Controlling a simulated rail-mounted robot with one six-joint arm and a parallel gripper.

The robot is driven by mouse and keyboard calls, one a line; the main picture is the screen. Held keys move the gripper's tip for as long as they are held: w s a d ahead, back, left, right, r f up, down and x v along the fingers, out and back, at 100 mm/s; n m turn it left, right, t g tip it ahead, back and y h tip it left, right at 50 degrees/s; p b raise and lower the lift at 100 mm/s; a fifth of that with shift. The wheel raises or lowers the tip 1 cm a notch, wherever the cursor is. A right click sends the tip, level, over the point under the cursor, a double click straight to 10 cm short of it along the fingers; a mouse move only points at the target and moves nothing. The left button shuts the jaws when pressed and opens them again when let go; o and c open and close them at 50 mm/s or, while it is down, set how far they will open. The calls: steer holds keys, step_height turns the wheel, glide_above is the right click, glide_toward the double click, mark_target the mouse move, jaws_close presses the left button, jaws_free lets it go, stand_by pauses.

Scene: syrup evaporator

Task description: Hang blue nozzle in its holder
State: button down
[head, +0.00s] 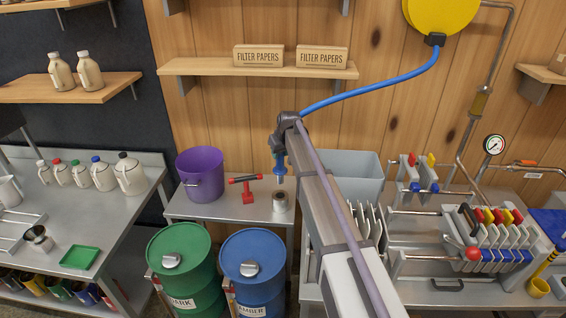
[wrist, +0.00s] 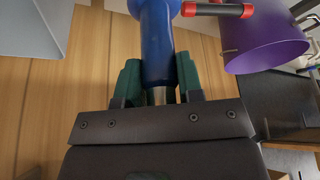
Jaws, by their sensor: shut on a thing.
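The blue nozzle (head: 279,165) hangs from my gripper (head: 279,152), its pale tip pointing down. In the wrist view the blue nozzle (wrist: 158,40) sits between the green fingers of my gripper (wrist: 159,80), which are shut on it. A blue hose (head: 370,88) runs from near my wrist up to the yellow reel (head: 440,12). Below the nozzle, a short grey cylinder with a dark opening (head: 281,203) stands on the small metal table; it may be the holder. The nozzle tip is above it and looks apart from it.
A red tool with a dark grip (head: 247,188) and a purple bucket (head: 201,174) stand left of the cylinder. Green (head: 183,265) and blue (head: 253,270) drums stand in front. A grey bin (head: 352,172) and filter press (head: 490,235) are right. A shelf (head: 258,68) is above.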

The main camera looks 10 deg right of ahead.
steer(key=b, duration=0.5)
glide_above(280, 178)
steer(key=w, duration=0.2)
steer(key=shift+s+d+f, duration=0.15)
steer(key=shift+f, duration=2.3)
step_height(280, 178, down, 5)
steer(key=b, duration=0.5)
steer(key=shift+f+b, duration=1.55)
steer(key=shift+f, duration=0.05)
steer(key=shift+c, duration=0.2)
jaws_free()
steer(key=shift+r, duration=0.15)
